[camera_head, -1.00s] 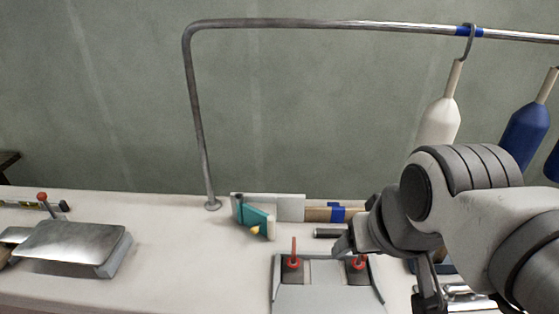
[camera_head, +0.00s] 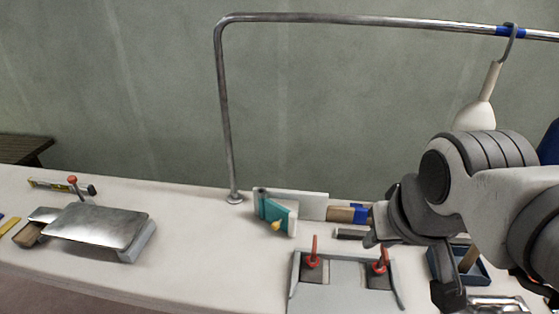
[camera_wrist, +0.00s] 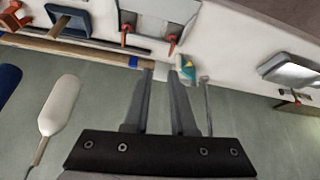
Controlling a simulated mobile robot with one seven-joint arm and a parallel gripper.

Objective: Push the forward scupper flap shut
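A teal flap (camera_head: 277,211) with a yellow tab stands out at an angle from a pale upright plate (camera_head: 314,205) on the bench, so it looks open. I take it to be the scupper flap; no label shows that it is the forward one. It also shows in the wrist view (camera_wrist: 187,69), just beyond and right of my fingertips. My gripper (camera_wrist: 159,74) has its two fingers apart with nothing between them. In the head view my gripper hangs at the lower right, right of the flap and apart from it, partly hidden by my arm.
A grey panel with two red levers (camera_head: 346,284) stands in front of the flap. A bent metal rail (camera_head: 226,110) rises behind it, with a white fender (camera_head: 476,116) hanging from it. A blue tray (camera_head: 477,276) lies right. A metal-lidded box (camera_head: 97,229) stands left; bench between is clear.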

